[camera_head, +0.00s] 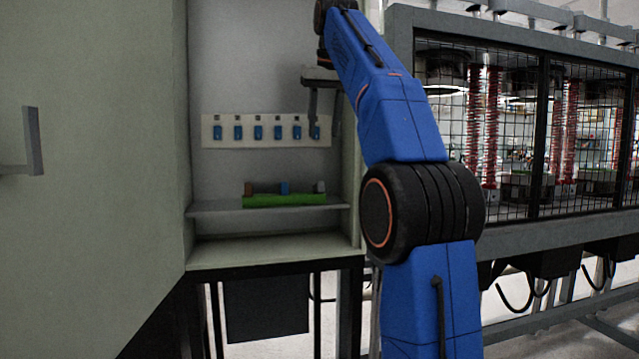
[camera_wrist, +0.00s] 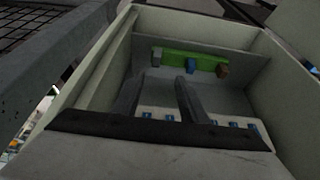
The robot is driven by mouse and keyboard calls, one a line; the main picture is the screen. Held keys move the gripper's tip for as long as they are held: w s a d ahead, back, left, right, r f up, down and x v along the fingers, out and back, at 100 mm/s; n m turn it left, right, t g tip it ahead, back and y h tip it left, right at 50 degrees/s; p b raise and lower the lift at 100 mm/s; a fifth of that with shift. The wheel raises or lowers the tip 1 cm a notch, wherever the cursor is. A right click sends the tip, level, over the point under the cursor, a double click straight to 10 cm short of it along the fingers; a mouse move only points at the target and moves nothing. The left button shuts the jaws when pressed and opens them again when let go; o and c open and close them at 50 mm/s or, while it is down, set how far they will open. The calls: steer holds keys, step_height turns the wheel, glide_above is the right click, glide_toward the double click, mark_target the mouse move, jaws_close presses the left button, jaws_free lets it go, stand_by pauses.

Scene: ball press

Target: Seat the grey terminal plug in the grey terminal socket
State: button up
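A small grey block (camera_head: 319,187) sits at the right end of a green strip (camera_head: 285,200) on the cabinet shelf. In the wrist view, where the scene appears turned over, the grey block (camera_wrist: 157,56) is at the left end of the green strip (camera_wrist: 207,59). I cannot tell whether it is the plug or the socket. My gripper (camera_head: 324,130) hangs in front of the right end of the pale panel, above the strip's height. In the wrist view my gripper (camera_wrist: 158,82) has its two fingers apart with nothing between them.
A blue block (camera_head: 284,187) and a brown block (camera_head: 249,188) share the strip. The pale panel (camera_head: 265,143) carries several blue pieces. The cabinet walls enclose the shelf (camera_head: 220,208); an open door (camera_head: 90,200) stands left. A caged machine (camera_head: 540,130) is right.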

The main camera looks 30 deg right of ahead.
glide_above(319, 189)
steer(key=s, duration=0.1)
step_height(319, 189, down, 10)
steer(key=f, duration=0.1)
steer(key=shift+d+x, duration=0.1)
steer(key=shift+x, duration=1.15)
steer(key=shift+d+x, duration=0.15)
steer(key=shift+x, duration=1.05)
steer(key=shift+c, duration=0.3)
jaws_close()
